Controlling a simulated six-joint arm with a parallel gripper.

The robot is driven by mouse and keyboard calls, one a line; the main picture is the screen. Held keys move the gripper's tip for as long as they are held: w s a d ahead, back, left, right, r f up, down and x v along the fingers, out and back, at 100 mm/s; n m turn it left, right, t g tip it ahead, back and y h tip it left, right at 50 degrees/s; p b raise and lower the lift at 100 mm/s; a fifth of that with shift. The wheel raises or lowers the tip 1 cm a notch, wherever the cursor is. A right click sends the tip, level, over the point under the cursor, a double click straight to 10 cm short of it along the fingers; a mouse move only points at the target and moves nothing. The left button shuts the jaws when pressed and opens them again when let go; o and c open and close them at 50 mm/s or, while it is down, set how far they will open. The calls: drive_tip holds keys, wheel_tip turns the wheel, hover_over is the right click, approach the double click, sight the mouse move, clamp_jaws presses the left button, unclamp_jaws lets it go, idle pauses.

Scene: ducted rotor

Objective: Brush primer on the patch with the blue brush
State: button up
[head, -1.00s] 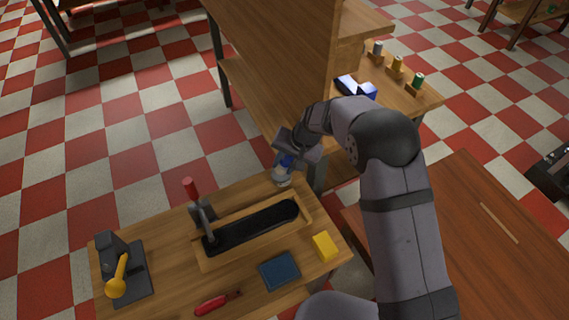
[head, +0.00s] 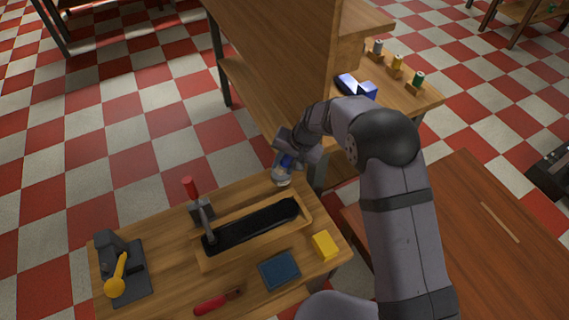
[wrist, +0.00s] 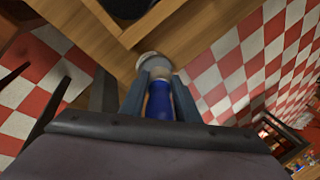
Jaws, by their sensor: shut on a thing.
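My gripper (head: 289,158) is shut on the blue brush (head: 281,177), beyond the far right corner of the black piece. In the wrist view my gripper (wrist: 157,78) has its two fingers on either side of the brush's blue handle (wrist: 158,103). The brush's pale end points toward the wooden table's far edge; I cannot tell whether it touches the wood. A long black piece (head: 255,228) lies in a wooden tray (head: 206,265), with a red-handled clamp (head: 191,187) at its left end. I cannot make out a separate patch on it.
On the table (head: 170,232) are a yellow block (head: 325,245), a dark blue pad (head: 279,271), a red-handled tool (head: 217,302) and a grey stand with a yellow-handled tool (head: 117,275). A tall wooden panel (head: 275,60) stands behind. Several small spools (head: 397,63) sit on the far bench.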

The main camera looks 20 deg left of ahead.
drive_tip(key=shift+f+b, duration=0.3)
drive_tip(key=shift+f, duration=0.15)
idle(1.4)
drive_tip(key=shift+r, duration=0.15)
drive_tip(key=shift+r+p, duration=2.65)
drive_tip(key=shift+r, duration=0.8)
drive_tip(key=shift+s+d+f, duration=0.1)
